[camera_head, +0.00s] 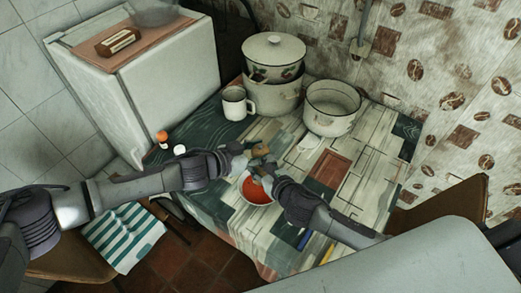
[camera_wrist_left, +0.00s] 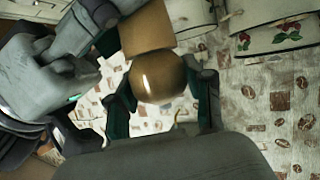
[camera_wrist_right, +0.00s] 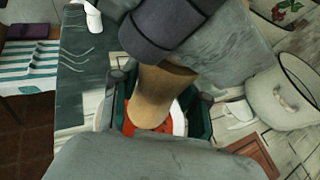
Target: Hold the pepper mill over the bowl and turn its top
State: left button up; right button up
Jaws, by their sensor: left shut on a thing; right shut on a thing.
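The brown wooden pepper mill (camera_head: 259,151) is held between my two grippers, above the near side of the table. In the left wrist view its rounded, shiny part (camera_wrist_left: 157,78) is between the fingers of my left gripper (camera_head: 240,152), which is shut on it. In the right wrist view its tapered body (camera_wrist_right: 158,95) is between the fingers of my right gripper (camera_head: 264,172), shut on it. The bowl (camera_head: 246,199), with red content, is below the mill and partly hidden by my right gripper. The red also shows in the right wrist view behind the mill.
A lidded enamel pot (camera_head: 273,52) on another pot, an open pot (camera_head: 331,107) and a white mug (camera_head: 236,103) stand at the back. Two small shakers, one orange-topped (camera_head: 162,138), are at the left. A reddish board (camera_head: 331,169) lies right of the bowl.

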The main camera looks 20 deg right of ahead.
pick_arm(q)
jog(key=shift+m+g, duration=0.3)
jog(key=m+g, duration=0.4)
jog(key=g, duration=0.1)
jog(key=shift+w+m+h, duration=0.15)
jog(key=shift+m+h, duration=0.15)
jog(key=shift+h, duration=0.1)
jog(key=shift+d+m+g+y, duration=0.15)
jog(key=shift+m+g+y, duration=0.35)
jog(key=shift+m+g, duration=1.4)
jog(key=shift+g, duration=0.5)
jog(key=o, duration=1.2)
jog(key=shift+a, duration=0.2)
jog(key=v, duration=1.1)
jog(key=shift+w+a+r, duration=0.15)
jog(key=shift+a+r, duration=0.15)
jog(key=shift+r, duration=0.05)
